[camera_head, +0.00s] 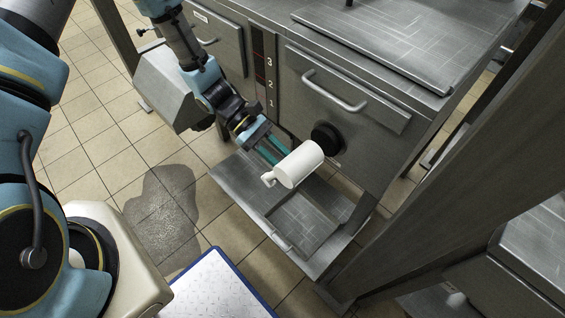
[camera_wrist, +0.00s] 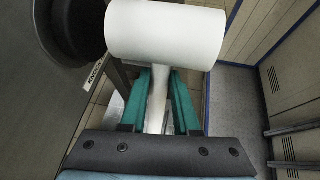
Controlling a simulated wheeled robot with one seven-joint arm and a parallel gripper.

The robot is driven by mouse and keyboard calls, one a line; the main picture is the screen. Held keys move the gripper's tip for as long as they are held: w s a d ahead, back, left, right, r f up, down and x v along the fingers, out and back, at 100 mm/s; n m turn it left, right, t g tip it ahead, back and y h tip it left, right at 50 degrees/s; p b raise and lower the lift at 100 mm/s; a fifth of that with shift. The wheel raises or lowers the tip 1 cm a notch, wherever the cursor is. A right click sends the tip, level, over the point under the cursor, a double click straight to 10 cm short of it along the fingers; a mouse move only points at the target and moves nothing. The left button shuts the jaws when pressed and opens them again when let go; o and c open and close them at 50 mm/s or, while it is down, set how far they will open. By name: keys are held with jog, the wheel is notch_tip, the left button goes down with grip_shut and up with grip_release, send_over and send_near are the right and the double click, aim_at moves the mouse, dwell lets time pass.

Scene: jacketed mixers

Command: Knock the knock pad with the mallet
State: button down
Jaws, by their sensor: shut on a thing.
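A white mallet with a thick cylindrical head (camera_head: 299,164) is held in my gripper (camera_head: 272,149) in the head view. In the wrist view the mallet head (camera_wrist: 165,33) lies across the top, and its handle runs down between the two green fingers of my gripper (camera_wrist: 160,90), which are shut on it. The black round knock pad (camera_head: 327,138) sits on the lower front of the steel cabinet, just right of the mallet head. It also shows at the upper left of the wrist view (camera_wrist: 75,30), close to the head's left end. Contact cannot be told.
A steel tray (camera_head: 240,187) projects low under the mallet. The cabinet (camera_head: 345,90) has a bar handle (camera_head: 335,92) above the pad. A dark wet patch (camera_head: 162,210) lies on the tiled floor. A steel post (camera_head: 440,150) stands at the right.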

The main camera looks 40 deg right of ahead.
jog(key=shift+a+p, duration=0.3)
jog(key=shift+a, duration=0.25)
dwell(0.5)
jog(key=shift+d, duration=0.1)
jog(key=shift+d+r, duration=0.1)
jog(key=shift+d, duration=1)
jog(key=shift+a, duration=1.15)
